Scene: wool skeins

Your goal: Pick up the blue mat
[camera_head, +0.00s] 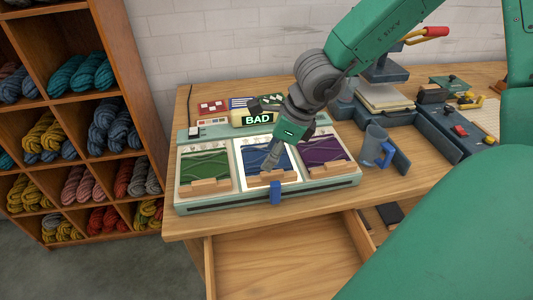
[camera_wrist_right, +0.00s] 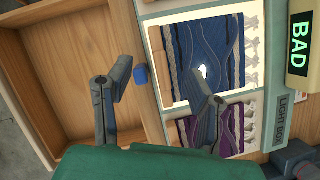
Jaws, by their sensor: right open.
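The blue mat (camera_head: 249,162) lies in the middle bay of the light box (camera_head: 215,203), between a green mat (camera_head: 205,166) and a purple mat (camera_head: 322,150). In the right wrist view the blue mat (camera_wrist_right: 200,45) shows wavy lines, pale tassels and a bright spot. My right gripper (camera_head: 270,163) points down over it and hides part of it. In the wrist view its fingers (camera_wrist_right: 162,75) are wide apart with nothing between them. One finger overlaps the mat; whether it touches cannot be told. My left gripper is out of view.
A sign reading BAD (camera_head: 258,119) is lit behind the mats. A blue tab (camera_head: 276,192) sits at the box's front. An open, empty-looking drawer (camera_head: 285,262) juts out below. Shelves of wool (camera_head: 82,130) stand at left.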

